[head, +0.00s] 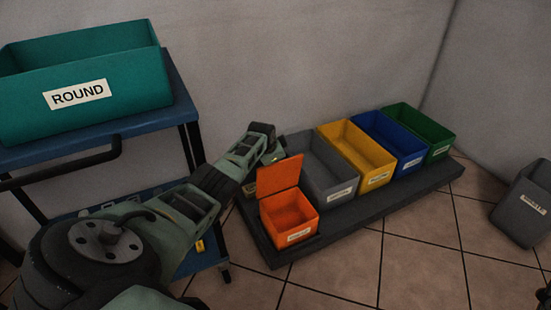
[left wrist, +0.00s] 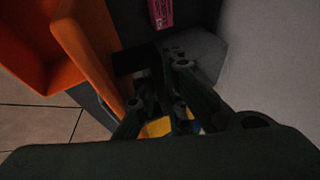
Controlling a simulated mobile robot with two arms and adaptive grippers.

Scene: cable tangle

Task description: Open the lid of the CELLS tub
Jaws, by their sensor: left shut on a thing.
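A small orange tub (head: 290,218) stands at the near left end of the dark platform. Its front label is too small to read as CELLS. Its orange lid (head: 280,174) stands up from the back edge, open; in the left wrist view the lid (left wrist: 88,48) is left of the fingers. My left gripper (head: 268,148) is behind and above the lid, very close to it; contact is unclear. It is shut on a dark thing (left wrist: 135,59), hard to make out between the shadowed fingers. My right gripper is not in view.
Grey (head: 322,168), yellow (head: 358,152), blue (head: 392,138) and green (head: 424,128) open tubs stand in a row on the platform (head: 365,208). A cart (head: 150,124) with a teal ROUND bin (head: 125,98) is left. A grey bin (head: 525,207) stands right. Floor in front is mostly clear.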

